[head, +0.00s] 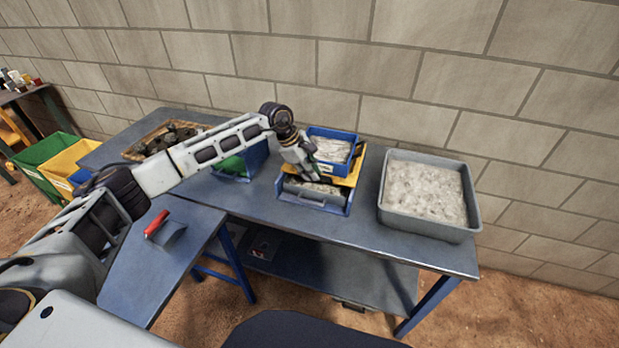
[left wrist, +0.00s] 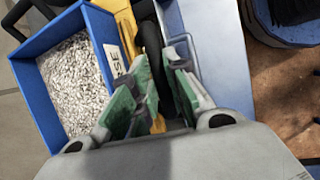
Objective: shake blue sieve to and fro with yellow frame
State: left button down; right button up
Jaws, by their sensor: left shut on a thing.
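The blue sieve (head: 345,135), a tray full of pale gravel, sits on the yellow frame (head: 352,177). In the left wrist view the sieve (left wrist: 32,75) is at left, with a white label ending in "SE", and part of the yellow frame (left wrist: 126,25) shows beside it. My left gripper (head: 312,176) reaches down at the frame's front left. In the left wrist view its green-padded fingers (left wrist: 160,95) are shut around a dark handle (left wrist: 150,35) beside the frame; the grasp point is mostly hidden. My right gripper is out of view.
A blue tray (head: 320,204) with a grey handle is below the frame. A grey bin (head: 431,232) of pale gravel stands at right, a blue bin (head: 258,160) at left. A wooden tray (head: 134,150) holds dark rocks. A red-handled tool (head: 158,224) lies on the nearer table.

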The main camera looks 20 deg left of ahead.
pick_arm(q)
jog(key=shift+w, duration=0.25)
jog(key=c, duration=1.6)
grip_release()
jog(key=shift+c, duration=0.2)
jog(key=shift+o, duration=1.1)
jog(key=shift+s, duration=0.1)
jog(key=shift+r, duration=0.15)
jog(key=v, duration=1.2)
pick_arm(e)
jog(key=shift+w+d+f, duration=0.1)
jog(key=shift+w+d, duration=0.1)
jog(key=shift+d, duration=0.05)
